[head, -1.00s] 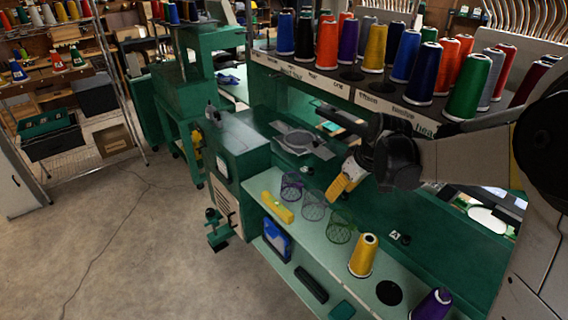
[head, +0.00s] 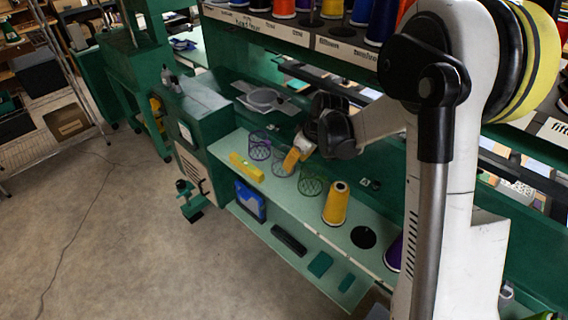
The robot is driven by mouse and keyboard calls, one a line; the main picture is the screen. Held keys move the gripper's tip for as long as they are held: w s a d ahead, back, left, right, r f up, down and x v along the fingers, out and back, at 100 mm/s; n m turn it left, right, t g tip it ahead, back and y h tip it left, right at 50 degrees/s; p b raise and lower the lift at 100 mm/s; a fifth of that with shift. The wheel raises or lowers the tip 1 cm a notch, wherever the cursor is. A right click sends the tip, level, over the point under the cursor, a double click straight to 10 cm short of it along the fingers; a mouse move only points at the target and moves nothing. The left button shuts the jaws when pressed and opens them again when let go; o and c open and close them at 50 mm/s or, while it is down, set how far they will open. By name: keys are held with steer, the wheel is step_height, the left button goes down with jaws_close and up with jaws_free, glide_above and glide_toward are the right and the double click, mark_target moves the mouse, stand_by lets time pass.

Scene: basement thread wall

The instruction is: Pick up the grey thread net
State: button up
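The grey thread net (head: 279,166) is a small mesh cylinder on the pale green shelf (head: 290,200). It stands between the purple net (head: 259,146) and the green net (head: 311,183). My gripper (head: 290,162), with a yellow finger and dark body, points down at the grey net and covers its right part in this view. I cannot tell whether the finger touches the net or is only in front of it. The finger gap is too small and hidden to judge.
A yellow level-like block (head: 246,167) lies left of the nets. A yellow thread cone (head: 336,204) stands right of the green net, beside a black disc (head: 363,237). A rack of thread cones (head: 330,10) is above the shelf. Open floor lies at left.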

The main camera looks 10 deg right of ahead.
steer(key=c, duration=0.9)
steer(key=shift+r, duration=0.1)
step_height(320, 180, up, 10)
steer(key=p, duration=0.2)
steer(key=shift+p, duration=0.4)
